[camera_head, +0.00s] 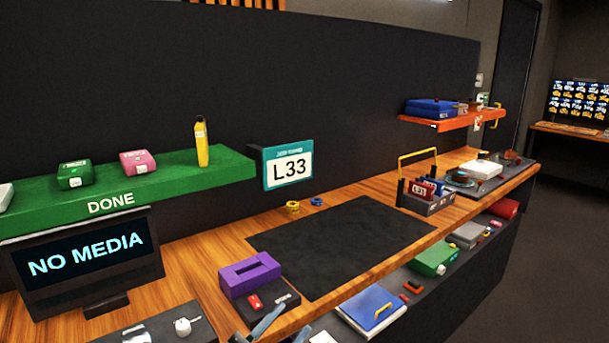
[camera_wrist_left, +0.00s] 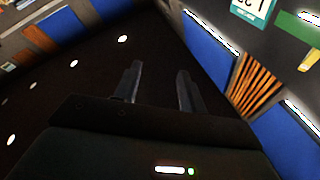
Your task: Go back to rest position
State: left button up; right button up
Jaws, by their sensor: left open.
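My left gripper (camera_head: 284,328) shows at the bottom edge of the head view, just in front of the workbench's front edge. Only its two blue-grey fingers show there. In the left wrist view its two dark fingers (camera_wrist_left: 160,90) stand apart with nothing between them, so it is open and empty. Behind them are a dark ceiling with round lights and blue panels. My right gripper is in neither view.
The wooden workbench (camera_head: 190,275) holds a black mat (camera_head: 340,240), a purple box (camera_head: 249,274) and a grey caddy (camera_head: 428,203). A monitor (camera_head: 85,262) stands at left under the green shelf (camera_head: 130,190). An orange shelf (camera_head: 450,122) hangs at right. The mat is clear.

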pick_arm(q)
jog(key=s+a+f+n+g+y, duration=0.3)
jog(key=s+a+f+n+y, duration=0.2)
jog(key=s+f, duration=0.4)
jog(key=s+a+f+n+g+y, duration=0.3)
jog(key=s+a+f+n+y, duration=0.3)
jog(key=f, duration=0.9)
jog(key=s+a, duration=0.1)
jog(key=s, duration=0.2)
jog(key=shift+s+f, duration=0.15)
jog(key=shift+f, duration=0.05)
jog(key=shift+d, duration=0.1)
